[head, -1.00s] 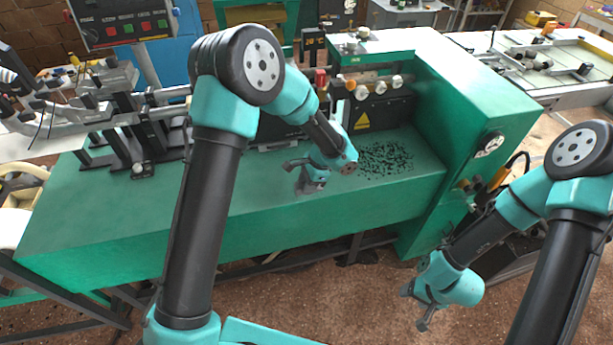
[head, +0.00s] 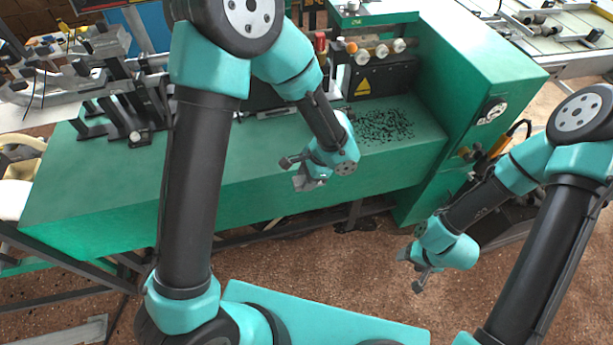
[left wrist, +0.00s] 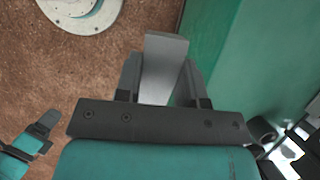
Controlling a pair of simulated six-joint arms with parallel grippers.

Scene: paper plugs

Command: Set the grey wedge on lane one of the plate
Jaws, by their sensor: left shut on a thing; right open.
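My left gripper (head: 294,172) is shut on the grey wedge (head: 308,183), seen near the front edge of the green bench in the head view. In the left wrist view the wedge (left wrist: 163,65) stands out between the two dark fingers (left wrist: 160,88) as a plain grey block. Its far end reaches past the fingertips. My right gripper (head: 413,271) is open and empty, low in front of the bench over the brown floor. I cannot pick out the plate or its lanes in either view.
The green bench top (head: 110,175) is clear at the left. Dark scraps (head: 382,126) lie on its right part. Black clamps and brackets (head: 125,120) stand along the back left. A tall green cabinet (head: 480,75) bounds the right. A yellow warning sign (head: 363,87) marks the machine.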

